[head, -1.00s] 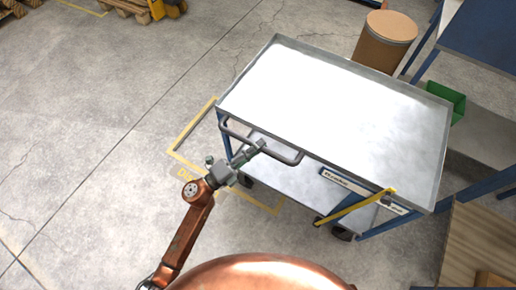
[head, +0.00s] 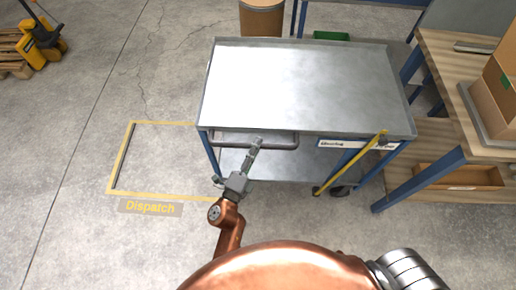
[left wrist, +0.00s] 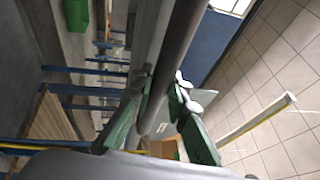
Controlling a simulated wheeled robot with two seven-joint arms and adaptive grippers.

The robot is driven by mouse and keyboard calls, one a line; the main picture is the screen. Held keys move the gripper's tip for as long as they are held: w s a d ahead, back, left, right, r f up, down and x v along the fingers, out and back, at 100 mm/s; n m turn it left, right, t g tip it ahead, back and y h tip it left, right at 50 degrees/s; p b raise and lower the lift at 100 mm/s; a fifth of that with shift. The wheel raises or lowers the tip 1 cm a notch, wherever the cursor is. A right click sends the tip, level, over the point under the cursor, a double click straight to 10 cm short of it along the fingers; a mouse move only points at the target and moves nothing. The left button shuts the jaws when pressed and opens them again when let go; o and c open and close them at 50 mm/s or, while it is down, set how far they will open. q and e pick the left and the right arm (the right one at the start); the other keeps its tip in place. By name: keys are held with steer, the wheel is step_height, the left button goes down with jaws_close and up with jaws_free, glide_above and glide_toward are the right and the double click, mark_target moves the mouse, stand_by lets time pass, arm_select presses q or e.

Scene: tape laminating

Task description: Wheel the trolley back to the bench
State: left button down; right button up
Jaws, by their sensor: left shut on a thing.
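The trolley (head: 300,85) stands in the middle of the head view, with a bare grey metal top, a lower shelf and blue legs. Its push handle (head: 285,141) runs along the near side at the left. My left gripper (head: 257,145) is shut on this handle; the left wrist view shows its green-padded fingers (left wrist: 158,95) on either side of the grey bar (left wrist: 170,65). The wooden bench (head: 440,55) is at the right, close to the trolley's right end. My right gripper is out of view.
A yellow floor outline marked Dispatch (head: 150,207) lies empty left of the trolley. A brown drum (head: 262,18) and a green bin (head: 331,36) are behind it. A yellow bar (head: 350,163) slants down the trolley's near right side. A yellow pallet truck (head: 42,40) is far left.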

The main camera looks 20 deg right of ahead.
arm_select(q)
steer(key=shift+s+d, duration=0.15)
steer(key=shift+d, duration=0.15)
steer(key=shift+s+d, duration=0.15)
steer(key=shift+d, duration=0.1)
steer(key=c, duration=1.9)
jaws_free()
steer(key=shift+d, duration=0.1)
steer(key=shift+o, duration=0.3)
steer(key=shift+s+a+f, duration=0.2)
steer(key=shift+s+a, duration=0.05)
steer(key=shift+a, duration=0.2)
steer(key=v, duration=1.1)
